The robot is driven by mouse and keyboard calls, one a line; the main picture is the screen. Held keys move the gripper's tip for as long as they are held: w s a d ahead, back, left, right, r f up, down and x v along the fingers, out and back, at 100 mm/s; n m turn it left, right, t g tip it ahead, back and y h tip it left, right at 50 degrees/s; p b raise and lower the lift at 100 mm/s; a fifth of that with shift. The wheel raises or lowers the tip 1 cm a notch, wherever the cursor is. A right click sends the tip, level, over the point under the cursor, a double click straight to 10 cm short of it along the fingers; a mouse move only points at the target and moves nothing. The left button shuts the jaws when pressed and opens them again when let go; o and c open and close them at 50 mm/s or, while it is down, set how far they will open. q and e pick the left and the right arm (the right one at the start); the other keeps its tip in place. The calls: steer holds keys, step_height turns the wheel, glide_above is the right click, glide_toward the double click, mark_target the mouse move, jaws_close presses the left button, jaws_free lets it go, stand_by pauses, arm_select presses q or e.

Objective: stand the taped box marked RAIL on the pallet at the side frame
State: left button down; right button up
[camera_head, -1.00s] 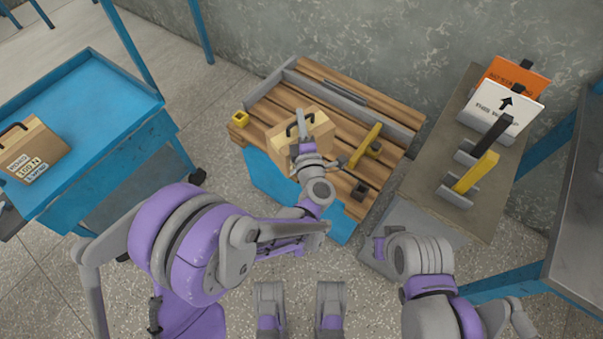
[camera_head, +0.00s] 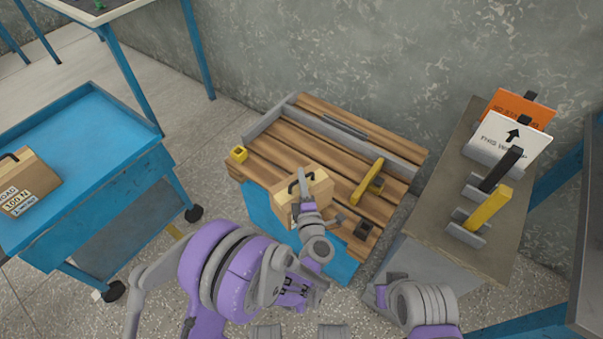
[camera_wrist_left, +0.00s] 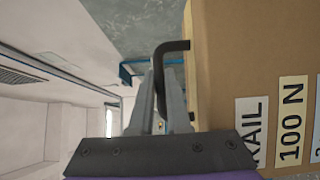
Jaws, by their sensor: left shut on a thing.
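The brown taped box marked RAIL (camera_head: 318,188) has a black handle on top. Its RAIL and 100 N labels show in the left wrist view (camera_wrist_left: 230,60). My left gripper (camera_head: 303,178) is shut on the handle (camera_wrist_left: 172,46). The box is over the near edge of the slatted wooden pallet (camera_head: 270,165); I cannot tell whether it touches the slats. The grey side frame (camera_head: 355,140) runs along the pallet's far edge, with a shorter part at the left. My right gripper (camera_head: 377,297) is low at the right, its fingers unclear.
A yellow block (camera_head: 239,155), a yellow bar (camera_head: 367,181) and a dark block (camera_head: 364,230) are on the pallet. Another carton (camera_head: 28,183) sits on the blue cart (camera_head: 95,130). A side bench (camera_head: 490,255) at the right holds signs and bars. The pallet's far-left slats are clear.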

arm_select(q)
steer(key=shift+f, duration=0.1)
steer(key=c, duration=1.3)
jaws_free()
steer(key=shift+f, duration=0.15)
steer(key=shift+c, duration=0.2)
steer(key=o, duration=0.5)
steer(key=shift+c, duration=0.2)
steer(key=shift+r, duration=0.2)
steer(key=shift+s+d, duration=0.1)
steer(key=shift+s, duration=0.3)
steer(key=s+d+b, duration=0.1)
steer(key=s+b, duration=0.1)
steer(key=s, duration=0.9)
steer(key=shift+d, duration=0.35)
